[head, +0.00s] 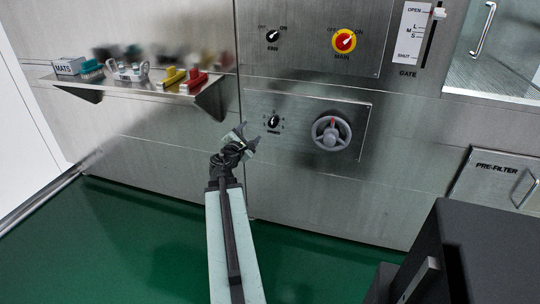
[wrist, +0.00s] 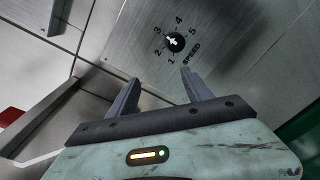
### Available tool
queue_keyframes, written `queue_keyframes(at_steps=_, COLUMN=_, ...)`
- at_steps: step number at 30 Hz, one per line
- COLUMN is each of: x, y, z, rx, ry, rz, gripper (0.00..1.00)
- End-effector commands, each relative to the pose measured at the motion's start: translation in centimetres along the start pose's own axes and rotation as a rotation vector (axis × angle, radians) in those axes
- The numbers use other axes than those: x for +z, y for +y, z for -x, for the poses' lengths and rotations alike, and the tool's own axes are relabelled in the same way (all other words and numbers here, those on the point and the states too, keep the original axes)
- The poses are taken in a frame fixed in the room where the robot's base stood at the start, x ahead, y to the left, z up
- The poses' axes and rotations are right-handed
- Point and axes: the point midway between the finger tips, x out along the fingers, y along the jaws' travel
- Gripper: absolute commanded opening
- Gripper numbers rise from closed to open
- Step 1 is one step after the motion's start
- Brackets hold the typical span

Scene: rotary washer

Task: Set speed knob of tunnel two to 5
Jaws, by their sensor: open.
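The speed knob (head: 273,121) is a small black dial with a white pointer on the steel panel, left of the grey handwheel. In the wrist view the knob (wrist: 175,42) shows the numbers 1 to 5 around it and the word SPEED. Its white pointer appears to point toward 3. My gripper (head: 250,134) is a little left of and below the knob in the head view. In the wrist view my gripper (wrist: 160,78) is open and empty, with its fingers pointing toward the dial and apart from it.
The grey handwheel (head: 331,132) projects from the same panel to the right. Above are a small black switch (head: 273,35) and the red and yellow MAIN switch (head: 344,40). A shelf (head: 140,88) with several objects juts out at left. The green floor is clear in front.

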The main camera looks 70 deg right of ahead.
Motion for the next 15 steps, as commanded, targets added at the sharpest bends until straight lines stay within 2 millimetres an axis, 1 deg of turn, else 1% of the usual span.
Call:
queue_keyframes(at_steps=1, x=-0.1, y=-3.0, z=-1.3, rx=0.014, ry=-0.026, rz=0.073, gripper=0.58)
queue_keyframes(at_steps=4, x=1.3, y=-4.7, z=-2.6, rx=0.039, ry=-0.054, rz=0.191, gripper=0.58)
queue_keyframes(at_steps=6, x=1.9, y=-5.1, z=-3.0, rx=0.048, ry=-0.062, rz=0.233, gripper=0.58)
queue_keyframes(at_steps=8, x=2.2, y=-5.1, z=-3.1, rx=0.051, ry=-0.065, rz=0.249, gripper=0.58)
queue_keyframes(at_steps=11, x=2.3, y=-4.9, z=-3.1, rx=0.052, ry=-0.064, rz=0.250, gripper=0.58)
queue_keyframes(at_steps=15, x=2.3, y=-4.7, z=-4.2, rx=0.052, ry=-0.064, rz=0.248, gripper=0.58)
